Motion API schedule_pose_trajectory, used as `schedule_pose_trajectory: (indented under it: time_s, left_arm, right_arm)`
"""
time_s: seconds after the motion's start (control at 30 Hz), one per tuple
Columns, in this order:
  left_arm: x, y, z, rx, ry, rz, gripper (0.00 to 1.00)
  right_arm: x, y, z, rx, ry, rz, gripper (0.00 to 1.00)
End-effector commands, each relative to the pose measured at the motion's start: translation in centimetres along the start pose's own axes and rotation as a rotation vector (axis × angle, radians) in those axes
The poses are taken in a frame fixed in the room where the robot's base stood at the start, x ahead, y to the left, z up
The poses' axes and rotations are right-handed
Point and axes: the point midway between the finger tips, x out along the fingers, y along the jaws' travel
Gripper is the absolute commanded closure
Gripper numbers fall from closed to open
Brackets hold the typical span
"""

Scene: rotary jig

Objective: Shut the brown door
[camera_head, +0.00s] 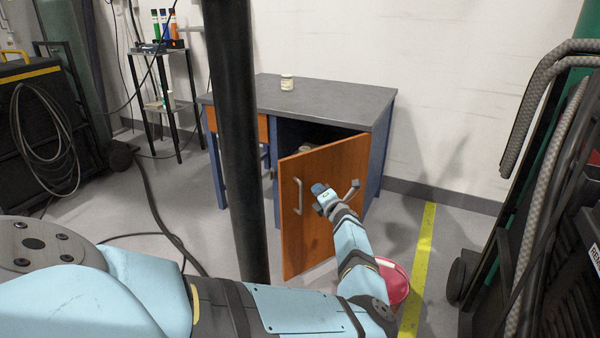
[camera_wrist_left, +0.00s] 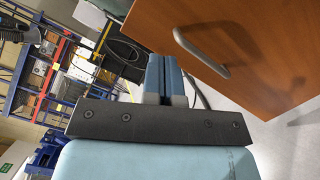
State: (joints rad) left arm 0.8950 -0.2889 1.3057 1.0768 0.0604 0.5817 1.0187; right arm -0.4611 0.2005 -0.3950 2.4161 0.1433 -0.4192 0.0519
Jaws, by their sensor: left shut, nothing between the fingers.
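The brown door (camera_head: 322,235) belongs to the grey-topped desk (camera_head: 330,97) and stands ajar, swung out from the cabinet. Its grey bar handle (camera_head: 298,196) is near its left edge. My left gripper (camera_head: 319,189) is shut and empty, in front of the door's outer face and just right of the handle in the head view. In the left wrist view the shut fingers (camera_wrist_left: 164,64) point past the door (camera_wrist_left: 245,45), with the handle (camera_wrist_left: 200,55) to their right. I cannot tell whether they touch the door. My right gripper is out of view.
A red bucket (camera_head: 398,285) stands on the floor behind my forearm, near a yellow floor line (camera_head: 424,250). Dark equipment (camera_head: 545,200) is at the right.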

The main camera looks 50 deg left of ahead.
Motion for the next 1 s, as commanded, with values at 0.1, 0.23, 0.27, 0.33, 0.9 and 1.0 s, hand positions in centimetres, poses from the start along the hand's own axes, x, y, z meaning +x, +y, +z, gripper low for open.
schedule_pose_trajectory:
  time_s: [0.1,0.23,0.27,0.33,0.9,1.0]
  left_arm:
    - [-0.1,0.6,1.2,-0.406,0.057,0.023,1.00]
    - [-0.4,1.4,2.2,-0.779,0.103,0.058,1.00]
    - [-0.4,1.6,2.4,-0.847,0.111,0.066,1.00]
    - [-0.5,1.9,2.7,-0.976,0.125,0.082,1.00]
    - [5.9,2.2,1.9,-1.136,0.141,0.108,1.00]
    - [8.0,2.2,1.5,-1.135,0.141,0.106,1.00]
  right_arm:
    - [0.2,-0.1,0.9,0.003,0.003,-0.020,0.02]
    - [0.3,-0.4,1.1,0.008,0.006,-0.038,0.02]
    - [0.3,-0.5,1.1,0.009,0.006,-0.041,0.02]
    - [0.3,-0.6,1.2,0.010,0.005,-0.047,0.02]
    - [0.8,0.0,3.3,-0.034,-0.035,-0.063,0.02]
    - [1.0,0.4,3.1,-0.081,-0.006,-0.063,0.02]
